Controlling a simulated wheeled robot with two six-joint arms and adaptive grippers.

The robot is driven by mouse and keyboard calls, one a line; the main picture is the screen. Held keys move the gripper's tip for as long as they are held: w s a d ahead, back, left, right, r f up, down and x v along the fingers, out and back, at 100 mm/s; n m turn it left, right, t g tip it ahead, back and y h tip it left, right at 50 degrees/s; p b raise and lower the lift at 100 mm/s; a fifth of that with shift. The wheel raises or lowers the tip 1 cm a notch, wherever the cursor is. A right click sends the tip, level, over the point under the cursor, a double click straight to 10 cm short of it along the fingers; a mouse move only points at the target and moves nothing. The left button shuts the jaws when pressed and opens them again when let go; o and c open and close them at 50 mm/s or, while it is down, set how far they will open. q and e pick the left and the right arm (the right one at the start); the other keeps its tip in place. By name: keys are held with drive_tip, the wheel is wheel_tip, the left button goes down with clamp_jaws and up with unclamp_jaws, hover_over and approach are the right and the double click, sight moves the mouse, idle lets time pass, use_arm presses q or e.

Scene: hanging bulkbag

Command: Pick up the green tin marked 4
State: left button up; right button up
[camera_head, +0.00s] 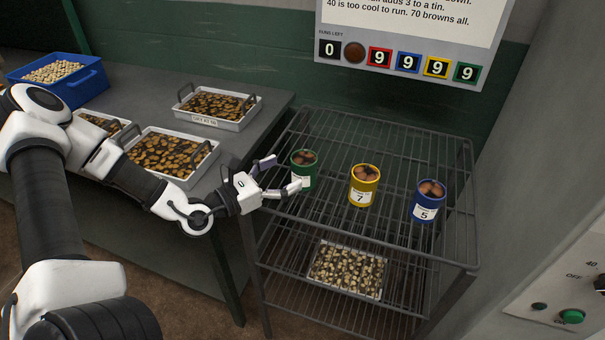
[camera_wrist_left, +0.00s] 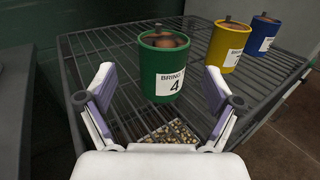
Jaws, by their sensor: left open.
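The green tin (camera_head: 304,163) stands upright at the left end of the wire rack's top shelf, with brown round pieces inside. Its white label reads 4 in the left wrist view, where the tin (camera_wrist_left: 162,66) is just beyond the fingers. My left gripper (camera_head: 282,175) is open and empty, level with the tin at its left side. Its two fingers (camera_wrist_left: 160,103) are spread wide, with the tin ahead of the gap between them. In the head view the near finger overlaps the tin's label. I cannot tell if it touches. My right gripper is not in view.
A yellow tin marked 7 (camera_head: 364,186) and a blue tin marked 5 (camera_head: 427,202) stand to the right on the wire rack (camera_head: 400,155). A tray of pale pieces (camera_head: 346,271) is on a lower shelf. Filled trays (camera_head: 219,107) and a blue crate (camera_head: 85,84) are on the left bench.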

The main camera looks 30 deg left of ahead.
sight(293, 170)
use_arm(q)
drive_tip(key=x, duration=0.2)
drive_tip(key=b+x, duration=0.1)
drive_tip(key=x, duration=0.2)
drive_tip(key=shift+w+d+f, duration=0.3)
drive_tip(key=shift+d+f, duration=0.1)
drive_tip(key=shift+d, duration=0.05)
drive_tip(key=shift+s+a+r, duration=0.2)
drive_tip(key=shift+s+a, duration=0.05)
drive_tip(key=shift+w+d, duration=0.15)
drive_tip(key=shift+w, duration=0.05)
drive_tip(key=c, duration=1.3)
drive_tip(key=shift+s, duration=0.1)
drive_tip(key=shift+c, duration=0.2)
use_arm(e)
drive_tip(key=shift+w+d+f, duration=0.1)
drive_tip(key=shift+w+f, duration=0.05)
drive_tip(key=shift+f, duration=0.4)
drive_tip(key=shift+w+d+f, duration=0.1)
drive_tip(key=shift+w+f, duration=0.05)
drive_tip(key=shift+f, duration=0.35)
